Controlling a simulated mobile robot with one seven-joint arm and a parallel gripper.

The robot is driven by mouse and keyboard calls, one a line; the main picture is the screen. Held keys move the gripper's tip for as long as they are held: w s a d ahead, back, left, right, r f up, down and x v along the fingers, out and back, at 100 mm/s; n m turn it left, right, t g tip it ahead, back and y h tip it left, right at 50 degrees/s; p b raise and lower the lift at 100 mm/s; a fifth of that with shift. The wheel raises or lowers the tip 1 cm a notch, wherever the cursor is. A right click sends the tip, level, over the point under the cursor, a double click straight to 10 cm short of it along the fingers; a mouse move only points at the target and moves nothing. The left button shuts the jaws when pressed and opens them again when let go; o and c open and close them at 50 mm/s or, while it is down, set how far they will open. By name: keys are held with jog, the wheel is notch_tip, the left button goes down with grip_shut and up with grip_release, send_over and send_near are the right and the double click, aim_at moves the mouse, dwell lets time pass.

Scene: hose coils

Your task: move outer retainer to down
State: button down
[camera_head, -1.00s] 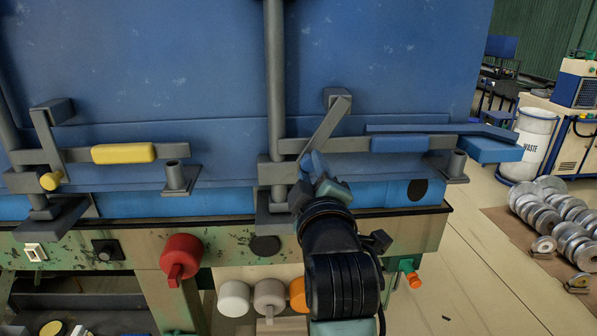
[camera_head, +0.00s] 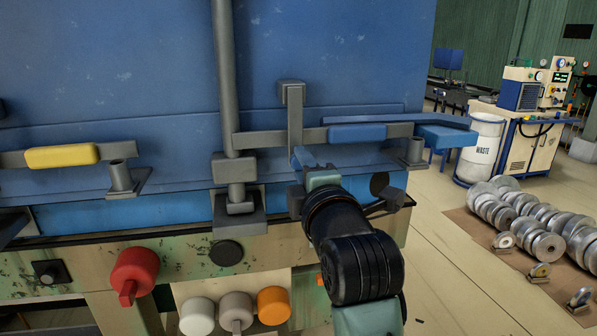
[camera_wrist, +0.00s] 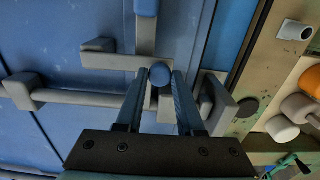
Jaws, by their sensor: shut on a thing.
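The retainer my gripper holds is a grey arm with a hooked block at its top (camera_head: 294,112); it stands about upright across the grey latch bar (camera_head: 262,140), which has a blue grip (camera_head: 357,133). In the wrist view the retainer arm (camera_wrist: 115,61) ends at a round blue knob (camera_wrist: 160,74). My gripper (camera_wrist: 159,76) is shut on this knob, a finger on either side. In the head view my gripper (camera_head: 303,160) is at the retainer's lower end, and hides the knob there.
A yellow grip (camera_head: 61,156) sits on another bar to the left. Below the ledge are a red knob (camera_head: 134,272) and an orange knob (camera_head: 273,304). A grey vertical rod (camera_head: 224,80) stands left of the retainer. The floor at right has metal discs (camera_head: 541,246).

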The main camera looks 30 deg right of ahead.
dwell(0.3)
jog(key=c, duration=0.5)
grip_release()
jog(key=shift+d, duration=0.1)
jog(key=shift+s, duration=0.15)
jog(key=b+v, duration=0.3)
jog(key=v, duration=0.9)
jog(key=shift+s, duration=0.35)
